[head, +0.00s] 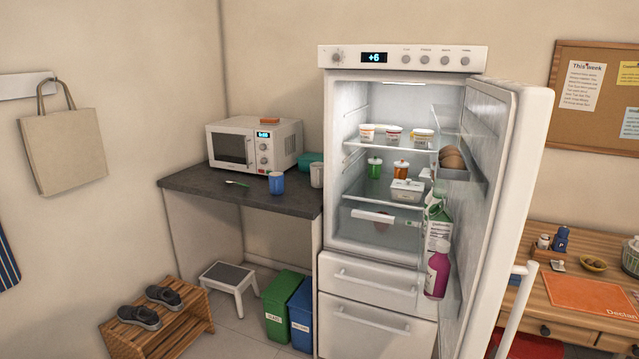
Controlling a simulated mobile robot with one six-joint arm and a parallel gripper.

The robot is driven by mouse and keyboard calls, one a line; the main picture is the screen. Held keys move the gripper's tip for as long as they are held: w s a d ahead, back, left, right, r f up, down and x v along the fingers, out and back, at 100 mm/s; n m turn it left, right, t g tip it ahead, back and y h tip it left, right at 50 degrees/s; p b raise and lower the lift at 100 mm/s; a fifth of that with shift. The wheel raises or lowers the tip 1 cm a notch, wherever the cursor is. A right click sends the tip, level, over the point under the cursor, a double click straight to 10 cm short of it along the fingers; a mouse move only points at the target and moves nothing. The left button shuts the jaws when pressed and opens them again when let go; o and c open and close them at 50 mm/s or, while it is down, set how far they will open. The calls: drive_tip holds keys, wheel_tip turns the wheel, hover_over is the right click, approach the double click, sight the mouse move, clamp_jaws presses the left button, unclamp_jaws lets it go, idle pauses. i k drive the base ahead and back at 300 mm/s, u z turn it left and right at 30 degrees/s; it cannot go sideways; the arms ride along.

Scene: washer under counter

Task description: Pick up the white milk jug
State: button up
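The fridge (402,160) stands open, with its door (508,150) swung out to the right. In the door's racks is a white-and-green container (439,232), apparently the milk jug, upright and partly hidden by the rack and its neighbours. I cannot make out its handle. My gripper is not in view.
Fridge shelves hold small tubs (394,133), jars (375,167) and a white lidded dish (407,189). Eggs (451,158) sit in an upper door rack. Left are a counter (220,190) with a microwave (254,145), bins (283,305), step stool (228,275) and shoe rack (190,312). A wooden desk (560,320) is right.

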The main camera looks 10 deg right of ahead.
sight(317, 169)
drive_tip(key=u, duration=0.4)
drive_tip(key=i, duration=0.6)
drive_tip(key=u, duration=0.8)
drive_tip(key=i, duration=2.1)
drive_tip(key=z, duration=0.25)
